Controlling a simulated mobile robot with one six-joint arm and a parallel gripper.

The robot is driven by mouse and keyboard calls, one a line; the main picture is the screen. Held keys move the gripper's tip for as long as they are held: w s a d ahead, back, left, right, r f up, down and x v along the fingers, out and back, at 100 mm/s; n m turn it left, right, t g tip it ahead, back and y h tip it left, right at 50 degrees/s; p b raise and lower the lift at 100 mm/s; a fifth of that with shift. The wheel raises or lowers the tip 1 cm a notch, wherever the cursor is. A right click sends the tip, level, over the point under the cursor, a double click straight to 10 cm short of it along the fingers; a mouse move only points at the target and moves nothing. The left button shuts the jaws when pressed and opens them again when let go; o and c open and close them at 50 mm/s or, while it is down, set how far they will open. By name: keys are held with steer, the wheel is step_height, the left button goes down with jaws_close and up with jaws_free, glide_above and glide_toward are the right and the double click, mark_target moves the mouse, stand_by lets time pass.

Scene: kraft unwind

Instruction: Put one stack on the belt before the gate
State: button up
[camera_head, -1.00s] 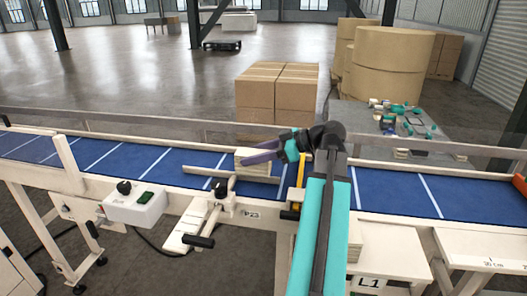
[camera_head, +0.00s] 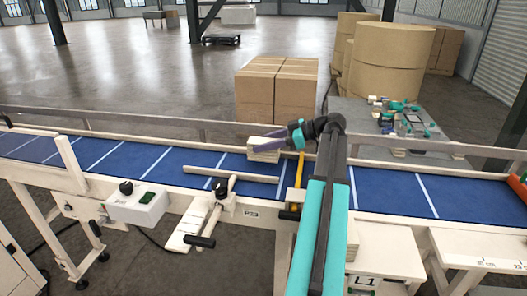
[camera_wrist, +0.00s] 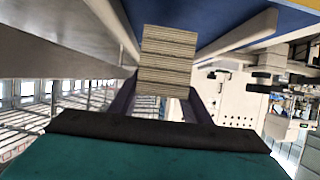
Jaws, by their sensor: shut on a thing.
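A pale stack of layered flat pieces (camera_head: 263,154) is at the far side of the blue belt (camera_head: 140,158), beside the far rail. I cannot tell whether it touches the belt. My gripper (camera_head: 268,145) is shut on it, reaching in from the right. In the wrist view the stack (camera_wrist: 168,58) sits between my two dark fingers, its layered edges facing the camera. A yellow upright part (camera_head: 300,168) stands at the belt to the right of the stack; I cannot tell whether it is the gate.
A pale guide bar (camera_head: 232,174) lies over the belt in front of the stack, with a clamp (camera_head: 221,188) at the near edge. A control box (camera_head: 137,208) hangs at the near side. A shelf marked L1 (camera_head: 385,262) is at the lower right. The belt's left stretch is clear.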

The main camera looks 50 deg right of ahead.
steer(key=shift+f, duration=0.1)
stand_by(0.3)
steer(key=shift+f+p, duration=0.75)
steer(key=shift+f, duration=0.9)
steer(key=shift+f, duration=0.1)
steer(key=o, duration=1.2)
steer(key=shift+b+v, duration=1.9)
steer(key=shift+v, duration=4.15)
